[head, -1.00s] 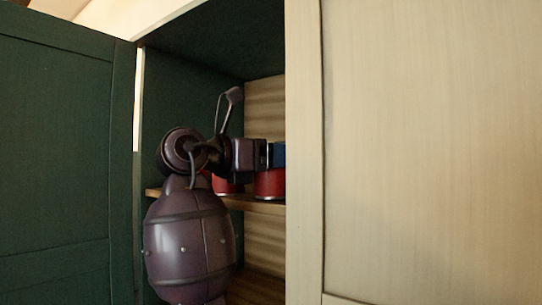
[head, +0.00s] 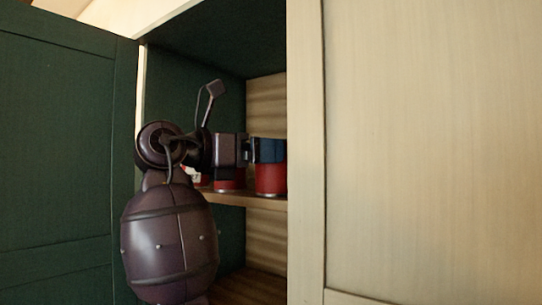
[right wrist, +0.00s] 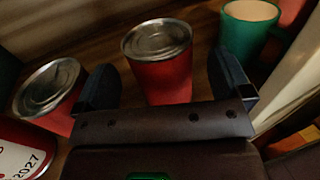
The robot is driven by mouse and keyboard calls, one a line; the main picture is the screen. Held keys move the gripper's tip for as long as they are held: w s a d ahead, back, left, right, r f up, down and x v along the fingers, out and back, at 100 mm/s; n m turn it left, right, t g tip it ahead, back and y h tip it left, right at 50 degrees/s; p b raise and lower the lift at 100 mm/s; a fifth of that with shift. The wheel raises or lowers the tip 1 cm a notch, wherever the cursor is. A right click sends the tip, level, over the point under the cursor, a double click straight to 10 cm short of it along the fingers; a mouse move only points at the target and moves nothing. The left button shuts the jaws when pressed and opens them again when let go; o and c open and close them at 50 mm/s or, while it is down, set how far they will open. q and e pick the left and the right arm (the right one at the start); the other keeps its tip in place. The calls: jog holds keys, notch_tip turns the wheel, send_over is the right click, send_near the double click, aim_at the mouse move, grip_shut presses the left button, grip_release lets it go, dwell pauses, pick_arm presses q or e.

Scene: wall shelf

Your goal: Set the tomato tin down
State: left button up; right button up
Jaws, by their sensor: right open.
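A red tin with a silver lid (right wrist: 160,65) stands upright on the wooden shelf, between and just beyond the fingertips of my right gripper (right wrist: 165,80). I take it for the tomato tin; its label does not show. The fingers are apart, with a gap visible on both sides of the tin. In the head view, my right gripper (head: 267,151) reaches into the cabinet from the left. Its dark blue fingers hide the top of a red tin (head: 270,180) on the shelf. My left gripper is not in view.
Another red tin (right wrist: 50,88) stands left of the gripper, with a red and white tin (right wrist: 22,150) nearer. A green mug (right wrist: 248,28) stands at the back right. A pale door (head: 430,150) covers the right side; a dark green door (head: 65,160) is at left.

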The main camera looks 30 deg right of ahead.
jog(key=a+b, duration=0.1)
jog(key=a, duration=0.7)
jog(key=shift+a, duration=0.25)
